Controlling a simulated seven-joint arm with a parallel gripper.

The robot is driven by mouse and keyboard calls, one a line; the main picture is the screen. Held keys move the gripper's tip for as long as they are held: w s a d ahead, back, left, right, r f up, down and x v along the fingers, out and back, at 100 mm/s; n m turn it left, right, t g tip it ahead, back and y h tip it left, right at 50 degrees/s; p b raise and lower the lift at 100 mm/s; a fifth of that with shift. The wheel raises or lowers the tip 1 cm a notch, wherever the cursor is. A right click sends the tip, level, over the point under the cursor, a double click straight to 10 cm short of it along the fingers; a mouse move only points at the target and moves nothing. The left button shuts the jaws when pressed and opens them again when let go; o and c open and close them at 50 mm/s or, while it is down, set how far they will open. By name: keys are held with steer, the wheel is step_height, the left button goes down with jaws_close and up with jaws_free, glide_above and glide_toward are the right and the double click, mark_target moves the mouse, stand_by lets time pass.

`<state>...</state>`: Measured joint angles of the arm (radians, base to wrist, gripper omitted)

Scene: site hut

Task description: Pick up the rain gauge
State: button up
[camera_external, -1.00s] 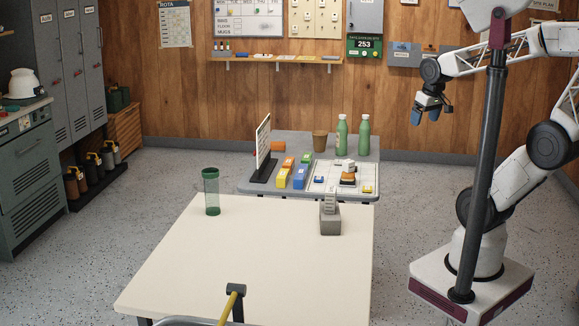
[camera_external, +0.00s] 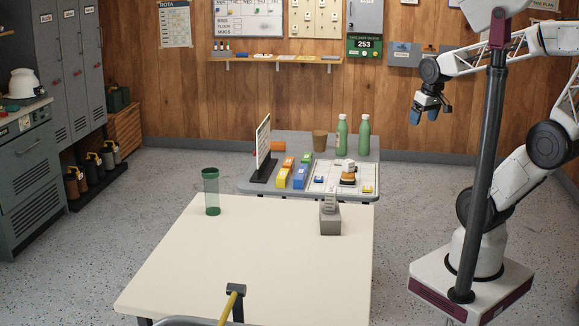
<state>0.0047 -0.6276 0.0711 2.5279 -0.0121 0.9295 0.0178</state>
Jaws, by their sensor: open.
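A clear green cylinder (camera_external: 211,192), which looks like the rain gauge, stands upright near the back left corner of the cream table (camera_external: 240,255). Its lower part is darker green. My gripper (camera_external: 424,117) is up in the air at the right, well away from the cylinder and beyond the table's right edge. Its blue-tipped fingers are apart and hold nothing.
A grey block with an upright ridged piece (camera_external: 330,218) stands near the table's back right. Behind, a grey table (camera_external: 290,140) holds a sign, coloured boxes and two green bottles (camera_external: 364,138). The cream table's middle is clear.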

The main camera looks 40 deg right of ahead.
steer(key=w+a+f+n+t, duration=0.1)
steer(key=w+a+t, duration=0.15)
steer(key=w, duration=0.75)
steer(key=w+a+n+t, duration=0.1)
steer(key=w+a, duration=0.3)
steer(key=w, duration=0.5)
steer(key=w+a+f+n+t+y, duration=0.2)
steer(key=w+a+f, duration=0.2)
steer(key=w+a, duration=0.6)
steer(key=w+a+f+n+t+y, duration=0.1)
steer(key=w+a+f+t+y, duration=0.25)
steer(key=w+a, duration=0.7)
steer(key=n+y, duration=0.5)
steer(key=y, duration=0.3)
glide_toward(212, 192)
steer(key=w+r, duration=0.3)
steer(key=r, duration=0.1)
steer(key=shift+w+a+r, duration=0.15)
steer(key=shift+w+a, duration=0.05)
steer(key=shift+a, duration=0.2)
steer(key=shift+x, duration=1.3)
steer(key=shift+w, duration=0.2)
